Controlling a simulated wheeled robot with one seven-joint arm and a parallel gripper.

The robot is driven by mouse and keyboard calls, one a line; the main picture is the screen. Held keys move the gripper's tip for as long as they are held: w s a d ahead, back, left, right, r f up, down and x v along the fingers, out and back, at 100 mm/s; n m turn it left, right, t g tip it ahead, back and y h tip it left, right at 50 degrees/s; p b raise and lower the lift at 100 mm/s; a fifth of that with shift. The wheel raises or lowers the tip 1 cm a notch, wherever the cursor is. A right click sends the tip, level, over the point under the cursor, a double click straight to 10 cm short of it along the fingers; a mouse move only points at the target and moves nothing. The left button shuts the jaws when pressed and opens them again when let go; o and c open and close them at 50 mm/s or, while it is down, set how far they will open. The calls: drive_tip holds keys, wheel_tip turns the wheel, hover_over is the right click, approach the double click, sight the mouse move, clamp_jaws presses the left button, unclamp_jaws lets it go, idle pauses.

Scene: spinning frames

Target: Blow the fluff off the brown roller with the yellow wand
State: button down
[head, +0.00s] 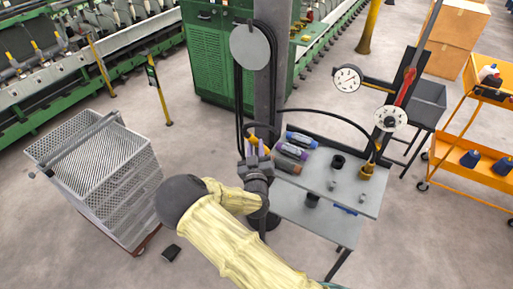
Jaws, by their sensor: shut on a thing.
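The brown roller (288,167) lies on the grey table (315,183), nearest of a row of rollers. Fluff on it is too small to make out. My gripper (254,151) is at the table's left end, just left of the brown roller and apart from it. It is shut on the yellow wand (252,139), of which only a small yellow part shows between and above the fingers. The rest of the wand is hidden by my gripper or too small to tell.
A purple roller (291,151) and a blue roller (301,140) lie behind the brown one. A black cup (338,160) stands right of them. A black hose (330,116) arches over the table. A grey post (272,70) rises behind; a crate stack (100,180) stands left.

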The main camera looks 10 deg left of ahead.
sight(253, 143)
drive_tip(key=shift+s+a+r+p, duration=0.15)
drive_tip(key=shift+s+r+p, duration=0.25)
drive_tip(key=shift+r, duration=0.3)
drive_tip(key=shift+s+a+r+p, duration=0.2)
drive_tip(key=shift+s+r, duration=0.3)
drive_tip(key=shift+r, duration=0.2)
drive_tip(key=shift+d+f, duration=0.1)
